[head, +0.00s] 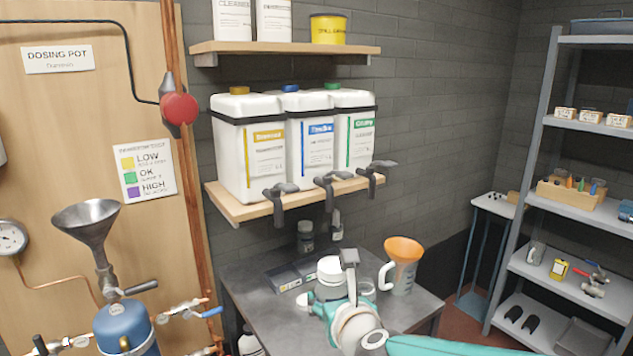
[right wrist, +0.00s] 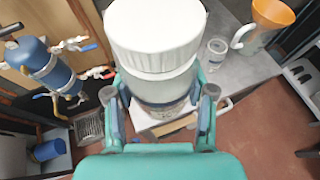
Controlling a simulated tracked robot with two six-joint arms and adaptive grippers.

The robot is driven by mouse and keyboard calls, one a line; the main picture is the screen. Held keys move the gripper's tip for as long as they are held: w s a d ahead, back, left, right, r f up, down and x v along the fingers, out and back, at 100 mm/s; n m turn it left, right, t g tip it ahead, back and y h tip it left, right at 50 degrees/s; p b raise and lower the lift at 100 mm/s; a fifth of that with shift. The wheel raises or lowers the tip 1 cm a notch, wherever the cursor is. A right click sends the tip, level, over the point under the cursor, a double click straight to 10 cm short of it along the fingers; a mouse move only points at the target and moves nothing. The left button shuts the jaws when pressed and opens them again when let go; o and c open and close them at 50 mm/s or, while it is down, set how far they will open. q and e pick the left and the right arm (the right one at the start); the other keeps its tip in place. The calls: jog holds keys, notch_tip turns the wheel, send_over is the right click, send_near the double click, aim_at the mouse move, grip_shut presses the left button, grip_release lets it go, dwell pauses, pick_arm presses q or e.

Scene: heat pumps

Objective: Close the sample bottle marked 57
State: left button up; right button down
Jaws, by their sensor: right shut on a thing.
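My right gripper (head: 334,288) is shut on a bottle with a wide ribbed white cap (head: 331,266). In the right wrist view the two fingers (right wrist: 164,112) hold the bottle's sides, with the white cap (right wrist: 155,28) in front. The bottle's body (right wrist: 165,88) shows between the fingers, but no number is readable. The cap sits on top of the bottle; whether it is tight I cannot tell. A small white disc (head: 302,300) lies on the grey table (head: 250,272) beside the gripper. My left gripper is not in view.
A jug with an orange funnel (head: 402,262) stands at the right of the table, a clear cup (right wrist: 216,52) beside it. Small bottles (head: 305,237) stand at the back. Jerrycans with taps (head: 330,182) overhang the table. A shelf rack (head: 560,255) stands right.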

jog(key=s+d+f+m+h, duration=0.1)
jog(key=d+f+m+h, duration=0.1)
jog(key=d+f, duration=1.1)
jog(key=d+h+p, duration=0.1)
jog(key=d, duration=0.3)
jog(key=shift+s+m, duration=0.25)
jog(key=shift+m, duration=0.15)
jog(key=shift+d+f, duration=0.1)
jog(key=s+a+f+n+g+y, duration=0.1)
jog(key=s+a+f+n+y, duration=0.3)
jog(key=a+f, duration=0.2)
jog(key=s+a+f+n+g+y, duration=0.1)
jog(key=s+a+f+n+y, duration=0.2)
jog(key=a+f, duration=0.4)
jog(key=shift+s+a+f+n+g+y, duration=0.4)
jog(key=shift+a+y, duration=0.4)
jog(key=shift+a, duration=0.4)
jog(key=shift+r, duration=0.15)
